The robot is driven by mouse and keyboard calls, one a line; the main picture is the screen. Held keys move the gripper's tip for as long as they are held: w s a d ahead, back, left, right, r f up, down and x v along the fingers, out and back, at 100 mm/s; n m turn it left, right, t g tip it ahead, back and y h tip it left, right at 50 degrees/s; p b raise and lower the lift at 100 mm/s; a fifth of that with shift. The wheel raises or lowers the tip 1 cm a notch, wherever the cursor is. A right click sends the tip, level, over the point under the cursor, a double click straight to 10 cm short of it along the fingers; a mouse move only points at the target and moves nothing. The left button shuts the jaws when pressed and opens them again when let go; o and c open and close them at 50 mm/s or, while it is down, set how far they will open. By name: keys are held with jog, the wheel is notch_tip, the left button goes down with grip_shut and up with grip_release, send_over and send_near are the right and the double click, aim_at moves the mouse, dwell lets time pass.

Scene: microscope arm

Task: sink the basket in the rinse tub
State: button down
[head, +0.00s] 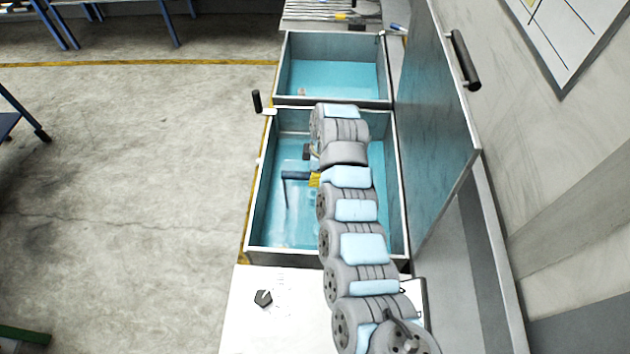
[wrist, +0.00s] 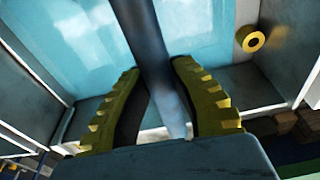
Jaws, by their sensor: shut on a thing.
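My gripper (head: 315,180) has yellow fingers and is over the nearer tub (head: 252,215), which holds pale blue water. It is shut on a dark blue-grey bar (head: 294,175), which looks like the basket's handle. In the wrist view the bar (wrist: 146,30) runs between the yellow fingers (wrist: 157,67), with blue water behind it. A thin dark upright line drops from the bar's left end. The rest of the basket cannot be made out, and my arm covers much of the tub. A second tub (head: 284,70) with blue water adjoins at the back. The pictures do not label either as the rinse tub.
A large lid (head: 435,120) with a black handle (head: 465,60) stands open along the right side. A crank with a black grip (head: 257,102) sticks up at the tubs' left edge. A white worktop (head: 250,310) with a black knob (head: 264,298) lies in front.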

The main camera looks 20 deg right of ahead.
jog(key=shift+r, duration=0.55)
jog(key=shift+r+p, duration=1.4)
jog(key=shift+r, duration=2.75)
notch_tip(320, 180, up, 16)
jog(key=p, duration=1.6)
jog(key=shift+r, duration=0.15)
